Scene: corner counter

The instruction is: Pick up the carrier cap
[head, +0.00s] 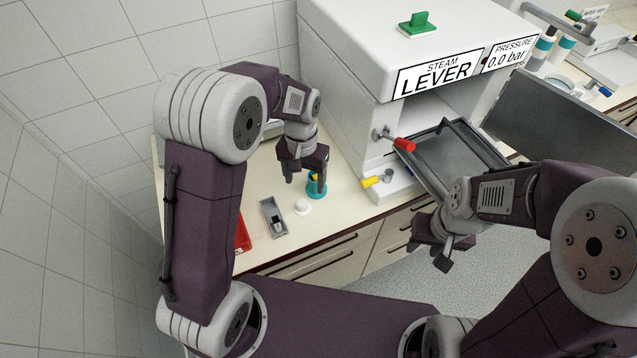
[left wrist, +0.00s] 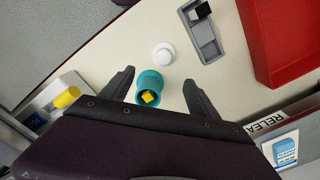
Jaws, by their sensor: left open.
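The carrier cap looks to be the small white round piece (head: 303,207) lying on the cream counter; it also shows in the left wrist view (left wrist: 163,54). Just beside it stands a teal cup-like carrier (head: 316,188) with a yellow piece inside, seen from above in the left wrist view (left wrist: 150,83). My left gripper (head: 303,180) is open and points down above the counter, with the carrier showing between its fingers in the left wrist view and the white cap just beyond the fingertips. My right gripper (head: 432,256) hangs open and empty, in front of the steam machine's open door.
A grey tray with a black piece (head: 273,217) lies left of the cap, and a red bin (head: 243,238) further left. The steam machine (head: 345,90) stands behind, with a red-handled lever (head: 403,144) and a yellow-tipped part (head: 372,182) at its front.

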